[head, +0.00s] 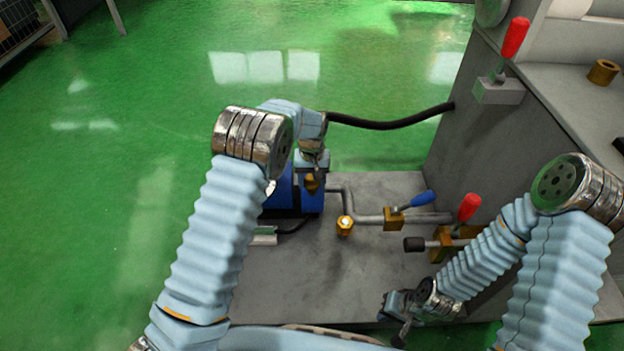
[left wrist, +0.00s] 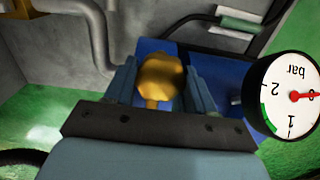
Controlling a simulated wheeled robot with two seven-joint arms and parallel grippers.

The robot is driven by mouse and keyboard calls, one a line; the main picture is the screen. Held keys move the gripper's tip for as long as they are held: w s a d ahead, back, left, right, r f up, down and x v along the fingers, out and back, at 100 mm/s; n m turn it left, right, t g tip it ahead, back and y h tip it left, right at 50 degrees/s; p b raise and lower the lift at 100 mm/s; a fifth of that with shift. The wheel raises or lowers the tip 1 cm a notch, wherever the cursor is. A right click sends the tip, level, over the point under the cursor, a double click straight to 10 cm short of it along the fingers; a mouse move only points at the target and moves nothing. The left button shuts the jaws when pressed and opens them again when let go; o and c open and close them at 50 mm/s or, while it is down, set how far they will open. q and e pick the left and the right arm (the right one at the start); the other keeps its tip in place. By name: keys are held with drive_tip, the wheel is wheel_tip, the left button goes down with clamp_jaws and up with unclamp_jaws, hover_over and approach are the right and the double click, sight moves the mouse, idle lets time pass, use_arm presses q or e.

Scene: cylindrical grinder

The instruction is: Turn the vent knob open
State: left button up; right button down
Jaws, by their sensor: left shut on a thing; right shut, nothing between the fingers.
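The vent knob is a lobed brass knob, seen close up in the left wrist view (left wrist: 160,78) on the blue unit (left wrist: 150,47). In the head view the knob (head: 312,184) shows in part at the front of the blue unit (head: 282,190). My left gripper (head: 313,172) reaches down over it and is shut on the knob, a finger on either side; the left wrist view shows these fingers (left wrist: 158,88). My right gripper (head: 394,322) is shut and empty, low at the front edge of the grey plate.
A white gauge (left wrist: 295,97) marked bar stands beside the knob, its red needle near 0. Right of the blue unit are a pipe with a blue-handled valve (head: 420,199), a brass fitting (head: 345,225) and a red-handled valve (head: 468,208). A black hose (head: 385,124) runs behind.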

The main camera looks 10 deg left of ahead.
sight(312, 179)
use_arm(q)
drive_tip(key=shift+n, duration=0.3)
drive_tip(key=o, duration=1)
drive_tip(key=shift+o, duration=0.2)
drive_tip(key=shift+r, duration=0.1)
wheel_tip(312, 179, up, 14)
drive_tip(key=p, duration=0.1)
drive_tip(key=shift+p, duration=0.35)
